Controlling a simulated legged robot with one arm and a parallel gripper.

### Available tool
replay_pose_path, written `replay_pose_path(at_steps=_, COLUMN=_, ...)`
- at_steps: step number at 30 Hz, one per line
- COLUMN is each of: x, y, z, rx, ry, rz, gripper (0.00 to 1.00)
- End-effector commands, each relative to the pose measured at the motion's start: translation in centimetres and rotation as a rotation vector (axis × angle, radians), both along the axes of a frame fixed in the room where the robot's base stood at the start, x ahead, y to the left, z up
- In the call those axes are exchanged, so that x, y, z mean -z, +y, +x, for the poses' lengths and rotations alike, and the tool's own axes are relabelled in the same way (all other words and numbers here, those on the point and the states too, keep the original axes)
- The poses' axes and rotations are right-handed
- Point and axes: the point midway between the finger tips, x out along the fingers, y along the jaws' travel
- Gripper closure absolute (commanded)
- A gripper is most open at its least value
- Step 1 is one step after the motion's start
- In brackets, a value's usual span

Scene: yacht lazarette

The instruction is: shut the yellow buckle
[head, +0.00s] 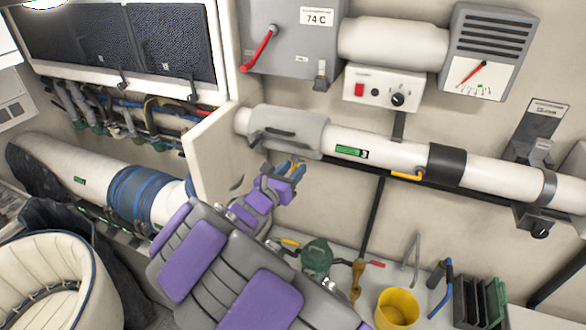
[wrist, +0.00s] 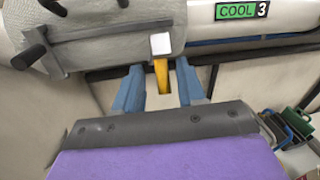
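A yellow buckle tab (wrist: 161,76) hangs below a white block (wrist: 160,44) at the lower edge of the grey wrap (wrist: 105,45) on the white pipe, in the wrist view. My gripper (wrist: 161,88) has its two blue fingers apart, one on each side of the tab, with gaps showing. In the head view my gripper (head: 287,168) is just under the grey wrap (head: 290,132), with a little yellow showing at its fingertips. The tab hangs down; its far side is hidden.
Another yellow lever (head: 407,175) sits under the same pipe, left of a black collar (head: 447,165). A green "COOL 3" label (wrist: 242,11) is right of the wrap. Below are a yellow bucket (head: 397,308) and a green pump (head: 316,257). A pale panel (head: 212,155) stands close left.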

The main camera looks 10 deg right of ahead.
Motion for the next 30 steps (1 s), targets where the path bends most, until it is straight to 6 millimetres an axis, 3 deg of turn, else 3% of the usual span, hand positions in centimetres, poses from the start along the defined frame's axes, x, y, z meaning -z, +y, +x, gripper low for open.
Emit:
replay_pose_path(at_steps=12, x=-0.01, y=-0.62, z=0.58, rx=0.0, ry=0.0, rz=0.0, gripper=0.6)
replay_pose_path(at_steps=25, x=0.02, y=-0.64, z=0.57, rx=0.0, ry=0.0, rz=0.0, gripper=1.0)
replay_pose_path(at_steps=30, x=-0.01, y=-0.66, z=0.56, rx=0.0, ry=0.001, rz=0.001, gripper=1.0)
